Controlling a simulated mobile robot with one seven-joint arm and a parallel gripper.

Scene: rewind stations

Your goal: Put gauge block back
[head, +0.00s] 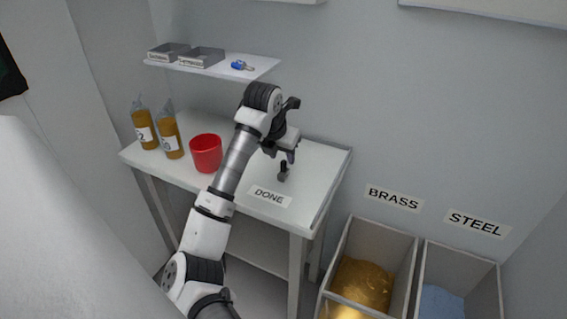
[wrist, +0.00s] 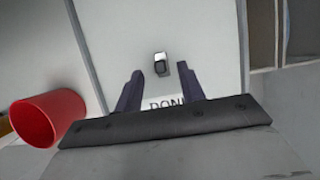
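A small dark block with a pale top, which looks like the gauge block (wrist: 161,66), is on the white table (head: 325,160) behind the DONE label (head: 270,196). In the head view a small dark upright shape (head: 283,174) at that spot appears to be the same block. My gripper (head: 288,157) is above the table near the block. In the wrist view its two dark fingers are spread apart with nothing held. The block shows between and just beyond the fingertips. It is apart from both fingers in that view.
A red cup (head: 206,153) and two amber bottles (head: 171,138) stand left on the table. A wall shelf (head: 258,66) above holds two grey trays (head: 202,57) and a small blue item (head: 240,65). Brass (head: 362,283) and steel (head: 440,301) bins stand at lower right.

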